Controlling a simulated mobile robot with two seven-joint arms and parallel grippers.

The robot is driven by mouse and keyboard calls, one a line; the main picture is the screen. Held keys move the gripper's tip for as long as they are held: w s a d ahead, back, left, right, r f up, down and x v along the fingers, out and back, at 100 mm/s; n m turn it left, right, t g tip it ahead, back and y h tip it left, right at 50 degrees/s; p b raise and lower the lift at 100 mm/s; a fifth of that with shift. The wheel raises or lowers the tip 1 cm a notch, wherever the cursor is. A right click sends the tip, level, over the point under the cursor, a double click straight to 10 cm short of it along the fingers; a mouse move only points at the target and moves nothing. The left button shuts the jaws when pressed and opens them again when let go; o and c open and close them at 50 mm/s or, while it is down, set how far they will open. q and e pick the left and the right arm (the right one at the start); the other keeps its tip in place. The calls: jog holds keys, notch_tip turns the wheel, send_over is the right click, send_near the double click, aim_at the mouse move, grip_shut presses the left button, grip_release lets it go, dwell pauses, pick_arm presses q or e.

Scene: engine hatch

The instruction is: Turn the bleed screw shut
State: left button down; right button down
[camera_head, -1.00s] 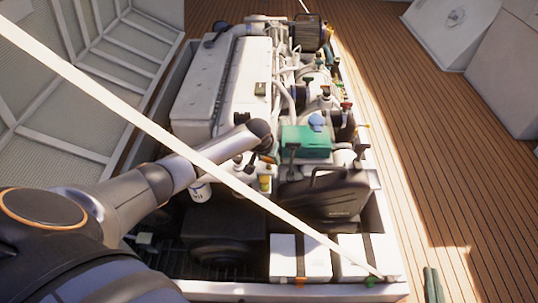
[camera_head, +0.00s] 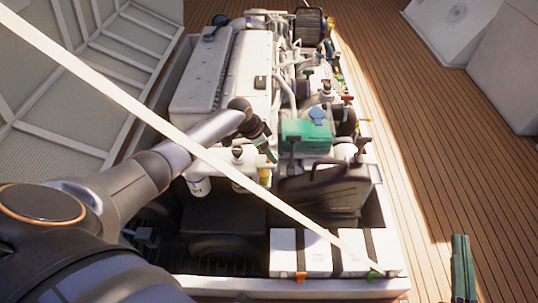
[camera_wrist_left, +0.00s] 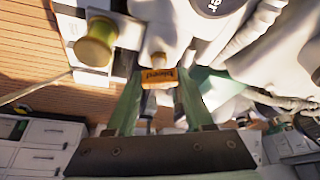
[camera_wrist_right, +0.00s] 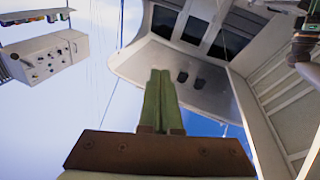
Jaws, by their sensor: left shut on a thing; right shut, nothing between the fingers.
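My left gripper (camera_head: 268,155) is at the engine (camera_head: 240,75), left of the green box (camera_head: 305,137). In the left wrist view, the green fingers of the left gripper (camera_wrist_left: 158,82) stand apart, with a small orange piece with dark lettering (camera_wrist_left: 158,78) between their tips. The gripper is shut on this piece. I cannot tell for sure whether it belongs to the bleed screw; no other part is clearly the screw. My right gripper (camera_head: 462,268) is shut and empty over the deck at the lower right; its fingers (camera_wrist_right: 160,100) lie together in its wrist view.
A yellow round part (camera_wrist_left: 97,42) sits left of the left fingers. A black case (camera_head: 320,190) and white boxes (camera_head: 315,255) stand near the front of the engine bay. A pale bar (camera_head: 120,105) crosses the head view.

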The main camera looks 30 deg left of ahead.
pick_arm(q)
jog(key=shift+f+m+g+h+b, duration=0.2)
jog(key=shift+m+g+h+b, duration=0.15)
jog(key=shift+m+b, duration=0.65)
jog(key=shift+m+h+b, duration=0.25)
jog(key=shift+m+b, duration=0.35)
jog(key=shift+m, duration=0.3)
jog(key=shift+r+m+g+b, duration=0.15)
jog(key=shift+m+g+b, duration=0.25)
jog(key=shift+m, duration=0.1)
pick_arm(e)
jog(key=s+a+r+n+t+y, duration=0.1)
jog(key=s+r+n+t+y, duration=0.1)
jog(key=r, duration=0.5)
jog(key=s+r+n+t+y, duration=0.1)
jog(key=s+r+n+y, duration=0.4)
jog(key=r+y, duration=0.1)
jog(key=shift+s+a+r+t+y, duration=0.15)
jog(key=shift+a+r+t+y, duration=0.25)
jog(key=shift+y, duration=0.3)
pick_arm(q)
jog(key=shift+c, duration=1.4)
grip_release()
